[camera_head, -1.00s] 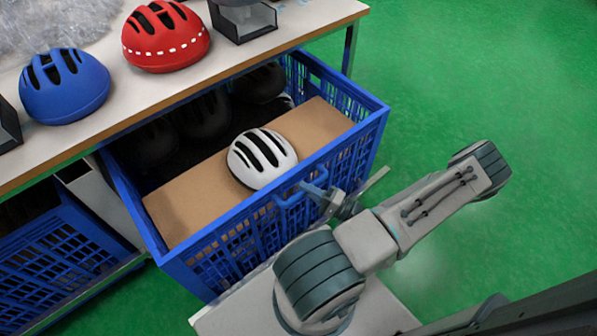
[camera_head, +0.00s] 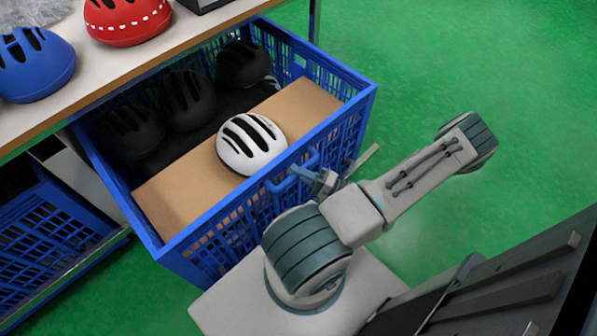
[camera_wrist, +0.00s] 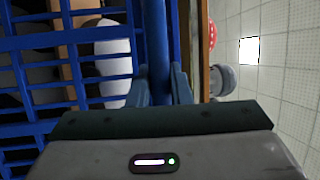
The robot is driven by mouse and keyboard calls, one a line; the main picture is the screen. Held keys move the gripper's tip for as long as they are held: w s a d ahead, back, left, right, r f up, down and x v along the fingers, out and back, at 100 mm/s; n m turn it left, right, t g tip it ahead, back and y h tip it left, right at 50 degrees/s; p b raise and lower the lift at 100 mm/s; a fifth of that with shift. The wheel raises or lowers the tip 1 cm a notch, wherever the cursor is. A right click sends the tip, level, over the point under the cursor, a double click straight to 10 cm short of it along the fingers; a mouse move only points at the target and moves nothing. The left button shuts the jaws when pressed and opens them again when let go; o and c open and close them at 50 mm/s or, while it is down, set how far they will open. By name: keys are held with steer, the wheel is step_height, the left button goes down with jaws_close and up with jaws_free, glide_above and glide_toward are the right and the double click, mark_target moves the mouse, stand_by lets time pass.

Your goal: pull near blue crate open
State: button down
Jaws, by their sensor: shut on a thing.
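The near blue crate (camera_head: 352,122) stands pulled out from under the table, open at the top. Its blue handle (camera_head: 284,184) is on the front wall. My gripper (camera_head: 318,178) is shut on this handle. In the wrist view the handle bar (camera_wrist: 157,60) runs between my gripper's fingers (camera_wrist: 160,88), beside the crate's lattice wall (camera_wrist: 35,42). A white helmet (camera_head: 240,158) with black slots rests on a cardboard piece (camera_head: 178,208) in the crate. Several black helmets (camera_head: 186,100) lie deeper inside, toward the table.
The table (camera_head: 105,78) bears a blue helmet (camera_head: 38,78) and a red helmet (camera_head: 122,18). Another blue crate (camera_head: 48,248) sits under the table at the left. The green floor (camera_head: 450,60) to the right is clear.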

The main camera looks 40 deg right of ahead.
steer(key=c, duration=1.3)
jaws_free()
steer(key=shift+s, duration=0.1)
steer(key=v, duration=1.3)
steer(key=shift+s+d+f, duration=0.15)
steer(key=shift+s, duration=0.2)
steer(key=w+a+r+n+g+y+p, duration=0.1)
steer(key=w+a+r+n+g+p, duration=0.25)
steer(key=r+g, duration=0.4)
steer(key=w+a+r+n+g+p, duration=0.25)
steer(key=w+r+g, duration=0.25)
steer(key=r, duration=0.6)
steer(key=w+a+r+n+g+y+p, duration=0.1)
steer(key=w+a+r+n+g+p, duration=0.2)
steer(key=r+g, duration=0.5)
steer(key=a+r+n+t+h+p, duration=0.1)
steer(key=a+r+h+p, duration=0.2)
steer(key=a+r, duration=0.2)
steer(key=w+a+r+n+t+h+p, duration=0.1)
steer(key=a+r, duration=0.5)
steer(key=r, duration=0.6)
steer(key=a+r+n+t+h+p, duration=0.1)
steer(key=a+r+t+h+p, duration=0.2)
steer(key=r, duration=0.6)
steer(key=shift+w+a+r+h+p, duration=0.15)
steer(key=shift+a+h+p, duration=0.3)
steer(key=shift+a+h, duration=0.3)
steer(key=shift+w+a+r+h+p, duration=0.1)
steer(key=shift+w+a+h+p, duration=0.1)
steer(key=shift+a+h+p, duration=0.4)
